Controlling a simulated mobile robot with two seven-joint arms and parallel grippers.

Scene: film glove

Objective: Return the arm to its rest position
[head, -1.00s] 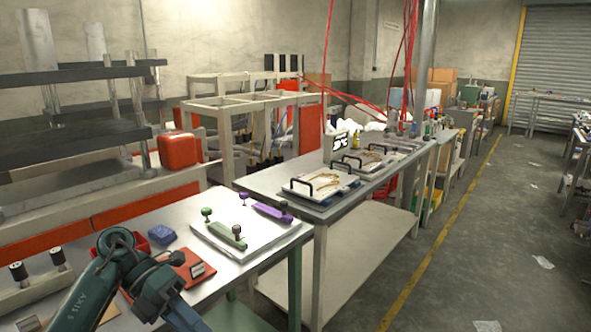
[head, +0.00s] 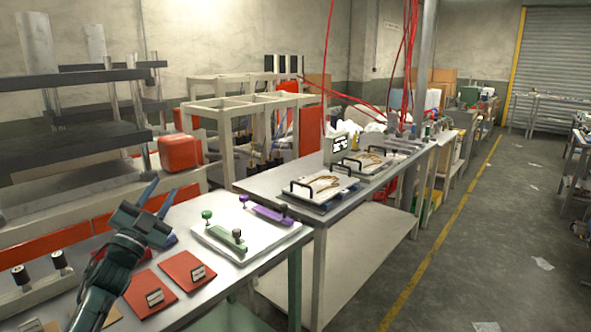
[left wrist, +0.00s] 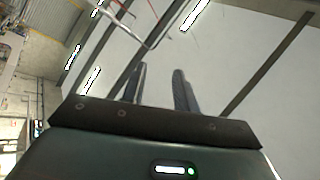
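My left gripper (head: 157,198) is raised above the near workbench at the lower left of the head view, with its two fingers pointing up and spread apart. Nothing is between the fingers. In the left wrist view the gripper (left wrist: 158,85) also shows two separate fingers, with the ceiling behind them. My right gripper is not in view.
The near workbench (head: 262,264) holds red pouches (head: 186,270) and a white plate with a green fixture (head: 227,238) and a purple fixture (head: 267,214). A second table (head: 262,181) carries panels with black handles. A red canister (head: 180,152) stands behind.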

